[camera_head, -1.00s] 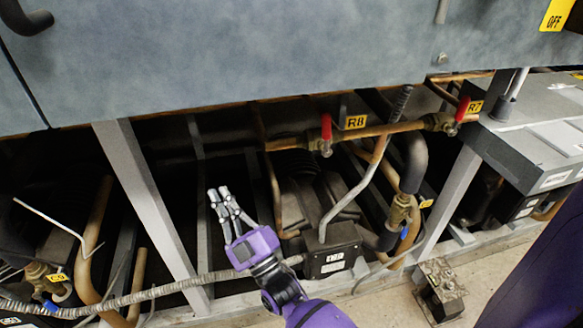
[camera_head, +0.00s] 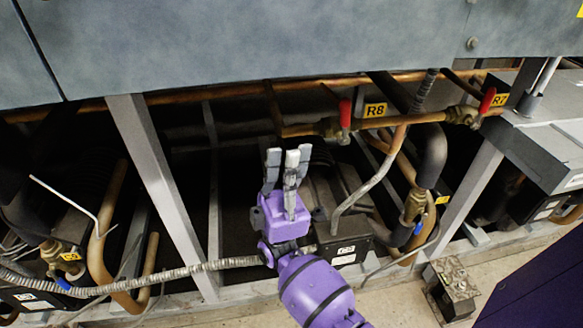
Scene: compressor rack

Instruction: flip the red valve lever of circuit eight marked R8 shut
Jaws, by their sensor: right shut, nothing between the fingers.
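The red valve lever of R8 (camera_head: 345,113) stands upright on a brass valve (camera_head: 335,130) on the copper pipe, just left of the yellow R8 label (camera_head: 375,110). My right gripper (camera_head: 288,155) is below and to the left of the lever, its fingers pointing up. The fingers are close together with nothing held, and they are apart from the lever. My left gripper is not in view.
A second red lever (camera_head: 487,101) with the R7 label (camera_head: 499,100) is at the right. A grey sloping post (camera_head: 155,185) stands left of my gripper. A black compressor box (camera_head: 345,250) and a thick black bent pipe (camera_head: 433,158) are to the right. The blue-grey panel (camera_head: 250,45) hangs above.

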